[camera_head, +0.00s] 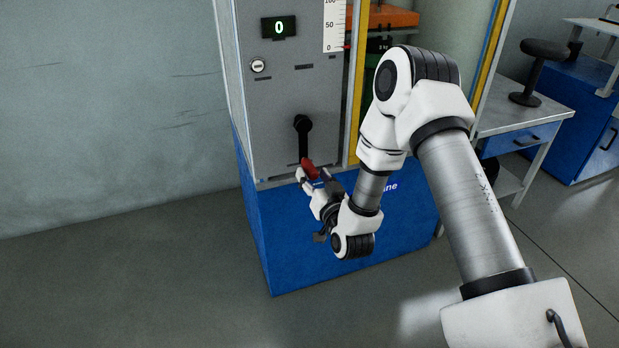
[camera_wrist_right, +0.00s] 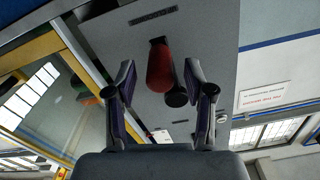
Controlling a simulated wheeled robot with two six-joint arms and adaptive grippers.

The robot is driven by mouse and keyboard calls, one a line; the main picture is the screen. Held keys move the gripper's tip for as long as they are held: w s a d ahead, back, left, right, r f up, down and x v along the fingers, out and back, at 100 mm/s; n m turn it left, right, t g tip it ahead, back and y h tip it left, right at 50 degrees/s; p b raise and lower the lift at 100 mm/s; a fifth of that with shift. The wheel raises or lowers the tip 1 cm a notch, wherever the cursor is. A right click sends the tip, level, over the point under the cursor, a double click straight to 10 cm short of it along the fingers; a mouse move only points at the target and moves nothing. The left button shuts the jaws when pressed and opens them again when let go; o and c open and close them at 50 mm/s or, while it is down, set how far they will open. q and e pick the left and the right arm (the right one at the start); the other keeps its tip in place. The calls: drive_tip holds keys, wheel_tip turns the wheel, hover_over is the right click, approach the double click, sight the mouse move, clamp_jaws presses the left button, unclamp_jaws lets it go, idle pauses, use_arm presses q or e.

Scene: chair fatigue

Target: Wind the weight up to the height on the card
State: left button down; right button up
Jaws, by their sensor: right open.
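The crank (camera_head: 303,123) is on the grey front panel, its black arm hanging straight down to a red handle (camera_head: 309,168). My right gripper (camera_head: 314,176) is open at the handle. In the right wrist view the red handle (camera_wrist_right: 160,68) lies between the two spread fingers (camera_wrist_right: 158,78), with gaps showing on both sides. The display (camera_head: 279,27) reads 0. Behind the yellow post is an orange part (camera_head: 394,16) with a dark block below, partly hidden by my arm. No height card is identifiable.
The machine's blue base (camera_head: 268,235) stands on grey floor, with free floor to its left. A small round key or knob (camera_head: 258,65) is on the panel.

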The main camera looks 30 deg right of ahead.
drive_tip(key=shift+w+d+f, duration=0.1)
drive_tip(key=shift+w+d, duration=0.05)
drive_tip(key=shift+w, duration=0.8)
clamp_jaws()
